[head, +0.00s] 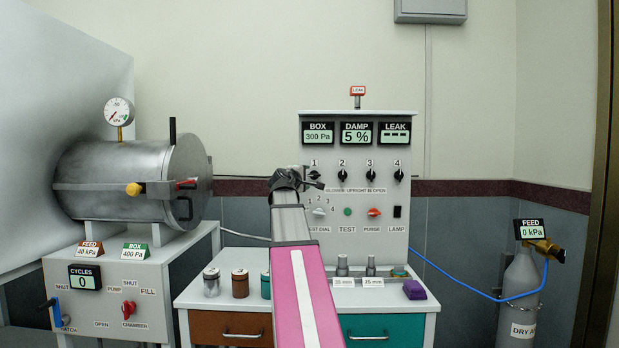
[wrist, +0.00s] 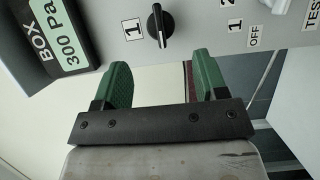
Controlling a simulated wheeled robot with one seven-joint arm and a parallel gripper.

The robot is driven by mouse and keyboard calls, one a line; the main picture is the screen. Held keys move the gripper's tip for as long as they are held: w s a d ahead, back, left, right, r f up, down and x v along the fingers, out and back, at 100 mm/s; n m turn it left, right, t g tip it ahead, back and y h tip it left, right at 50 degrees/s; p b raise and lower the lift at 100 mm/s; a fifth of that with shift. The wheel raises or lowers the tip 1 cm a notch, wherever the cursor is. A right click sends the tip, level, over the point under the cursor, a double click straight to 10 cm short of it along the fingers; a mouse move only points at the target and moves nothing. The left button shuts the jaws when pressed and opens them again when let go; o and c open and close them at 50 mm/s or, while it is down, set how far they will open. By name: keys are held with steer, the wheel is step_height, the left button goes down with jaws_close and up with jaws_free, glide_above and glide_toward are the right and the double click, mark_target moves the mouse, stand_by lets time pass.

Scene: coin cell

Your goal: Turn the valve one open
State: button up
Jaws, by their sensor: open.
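Valve one is a black knob (wrist: 160,27) on the light grey panel, beside a label marked 1. Its grip lies crosswise to the line toward that label, so it does not stand upright toward it. In the head view, the knob (head: 315,175) is partly behind my gripper. My gripper (wrist: 162,75) is open and empty. Its two green fingers stand apart just short of the panel, with the knob ahead of the gap and not between the fingertips. No contact shows. The panel (head: 330,222) carries a line reading that upright is open.
Knobs 2 (head: 342,175), 3 (head: 370,176) and 4 (head: 398,175) sit to the right in the same row. The test dial (head: 319,212) and red purge knob (head: 374,212) are below. Displays, including BOX 300 Pa (head: 319,135), are above. Jars (head: 240,283) stand on the bench.

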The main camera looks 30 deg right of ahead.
mark_target(313, 176)
steer(key=x, duration=0.9)
steer(key=shift+w+d, duration=0.1)
steer(key=shift+d, duration=0.1)
steer(key=c, duration=0.9)
